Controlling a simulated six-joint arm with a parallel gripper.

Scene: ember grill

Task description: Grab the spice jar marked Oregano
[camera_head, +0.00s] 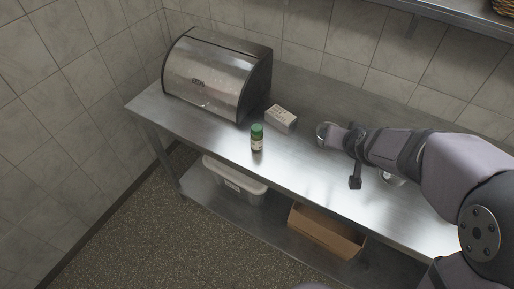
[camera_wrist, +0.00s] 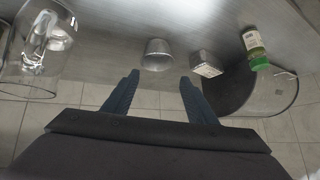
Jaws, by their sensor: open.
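A small jar with a green lid and pale label (camera_head: 257,138) stands upright near the front edge of the steel table (camera_head: 225,133). Its label is too small to read. In the wrist view a green-lidded jar (camera_wrist: 255,48) shows at the upper right, outside my fingers. My gripper (camera_wrist: 158,90) is open, with nothing held between its two dark fingers. In the head view my arm reaches in from the right, and its end is over the table, to the right of the jar and apart from it.
A steel bread box (camera_head: 205,78) stands at the back left. A small pale box (camera_head: 281,118) lies between jar and wall. A metal cup (camera_wrist: 158,55) appears ahead between my fingers; a clear glass vessel (camera_wrist: 40,65) is at left. Below are a lidded bin (camera_head: 235,184) and carton (camera_head: 325,235).

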